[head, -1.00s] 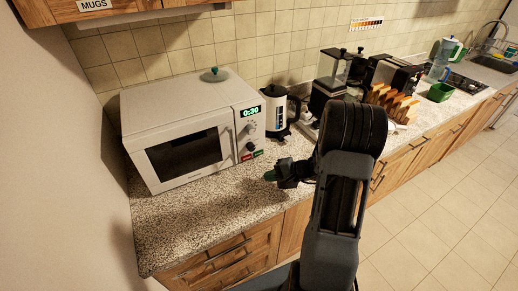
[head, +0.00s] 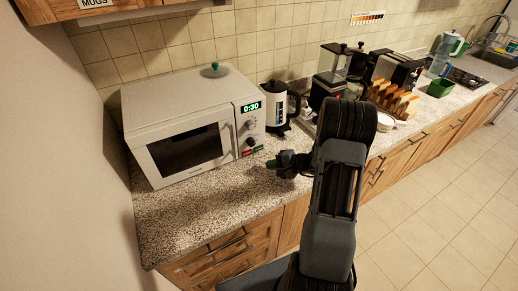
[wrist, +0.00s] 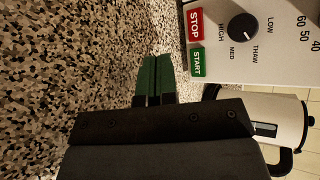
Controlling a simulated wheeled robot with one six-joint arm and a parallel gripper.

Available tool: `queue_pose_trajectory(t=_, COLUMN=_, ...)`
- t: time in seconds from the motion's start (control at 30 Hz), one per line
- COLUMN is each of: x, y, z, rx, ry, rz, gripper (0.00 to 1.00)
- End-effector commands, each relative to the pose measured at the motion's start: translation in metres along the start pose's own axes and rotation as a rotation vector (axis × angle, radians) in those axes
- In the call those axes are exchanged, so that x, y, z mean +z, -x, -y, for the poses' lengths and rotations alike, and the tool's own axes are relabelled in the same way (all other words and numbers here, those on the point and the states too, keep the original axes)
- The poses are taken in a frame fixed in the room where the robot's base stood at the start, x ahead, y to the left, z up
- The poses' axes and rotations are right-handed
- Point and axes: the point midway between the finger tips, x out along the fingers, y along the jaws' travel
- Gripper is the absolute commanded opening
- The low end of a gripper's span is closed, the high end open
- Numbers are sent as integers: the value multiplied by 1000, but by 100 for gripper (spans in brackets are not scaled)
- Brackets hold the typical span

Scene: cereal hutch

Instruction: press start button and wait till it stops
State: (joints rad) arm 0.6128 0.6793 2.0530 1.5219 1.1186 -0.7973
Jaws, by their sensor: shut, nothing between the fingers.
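The white microwave (head: 190,95) stands on the speckled counter with its door closed. Its green display (head: 251,106) reads 0:30. In the wrist view the green START button (wrist: 197,61) is beside the red STOP button (wrist: 196,24) on the control panel (wrist: 270,60). In the head view the START button (head: 258,149) is at the panel's bottom right. My gripper (head: 271,165) is in front of the panel, its green fingertips together and empty. In the wrist view my gripper (wrist: 155,58) is a little short of the panel and apart from the START button.
A white kettle (head: 277,105) stands just right of the microwave, and it shows in the wrist view (wrist: 265,115). The counter (head: 190,215) before the microwave is clear.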

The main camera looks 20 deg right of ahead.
Motion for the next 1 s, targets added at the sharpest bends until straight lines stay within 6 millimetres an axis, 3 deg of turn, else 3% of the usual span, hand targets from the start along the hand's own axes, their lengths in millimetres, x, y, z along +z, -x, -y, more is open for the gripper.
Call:
queue_pose_trajectory(t=0.4, x=-25, y=-34, z=22, rx=1, ry=2, rz=0, gripper=0)
queue_pose_trajectory(t=1.0, x=-30, y=-42, z=31, rx=0, ry=-1, rz=0, gripper=0)
